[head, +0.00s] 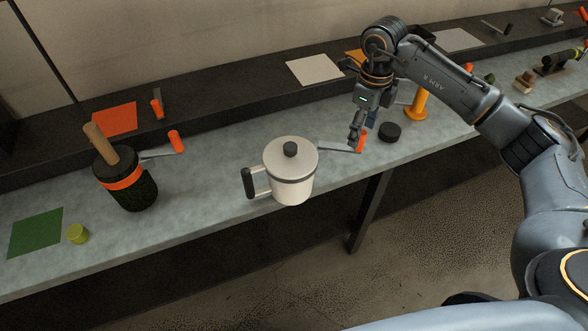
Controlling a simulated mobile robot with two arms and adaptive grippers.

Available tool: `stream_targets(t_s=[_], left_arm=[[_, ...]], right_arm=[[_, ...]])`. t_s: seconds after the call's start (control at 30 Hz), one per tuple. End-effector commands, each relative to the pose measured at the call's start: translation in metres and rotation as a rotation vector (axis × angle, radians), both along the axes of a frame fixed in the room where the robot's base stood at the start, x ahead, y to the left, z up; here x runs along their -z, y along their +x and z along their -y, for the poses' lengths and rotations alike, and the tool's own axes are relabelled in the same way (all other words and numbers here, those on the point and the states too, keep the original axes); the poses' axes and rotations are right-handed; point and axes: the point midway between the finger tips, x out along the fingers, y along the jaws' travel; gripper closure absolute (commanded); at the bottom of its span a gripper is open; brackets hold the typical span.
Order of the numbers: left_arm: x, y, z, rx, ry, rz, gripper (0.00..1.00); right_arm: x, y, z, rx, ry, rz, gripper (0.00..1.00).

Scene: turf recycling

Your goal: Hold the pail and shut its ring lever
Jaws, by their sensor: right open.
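The white pail (292,191) stands upright on the grey bench near its front edge. It has a pale lid with a black knob (290,149), a dark ring around its top and a black side handle (249,183) on the left. The ring lever (338,148) is a grey bar sticking out to the right of the pail, with an orange grip (361,141) at its end. My right gripper (355,137) is open, pointing down right at the orange grip; I cannot tell if it touches. My left gripper is not in view.
A black puck (390,132) and an orange stand (418,104) are right of my gripper. A dark raised shelf runs behind.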

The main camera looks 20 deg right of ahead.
Motion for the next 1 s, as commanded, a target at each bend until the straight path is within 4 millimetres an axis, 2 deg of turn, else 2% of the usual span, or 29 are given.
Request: stream_targets(t_s=[0.1, 0.7, 1.0], left_arm=[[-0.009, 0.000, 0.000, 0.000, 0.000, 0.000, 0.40], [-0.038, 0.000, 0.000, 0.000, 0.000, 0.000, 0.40], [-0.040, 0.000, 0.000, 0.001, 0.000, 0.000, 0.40]], right_arm=[[-0.013, 0.000, 0.000, 0.000, 0.000, 0.001, 0.34], [-0.061, 0.000, 0.000, 0.000, 0.000, 0.001, 0.34], [-0.065, 0.000, 0.000, 0.000, 0.000, 0.000, 0.34]])
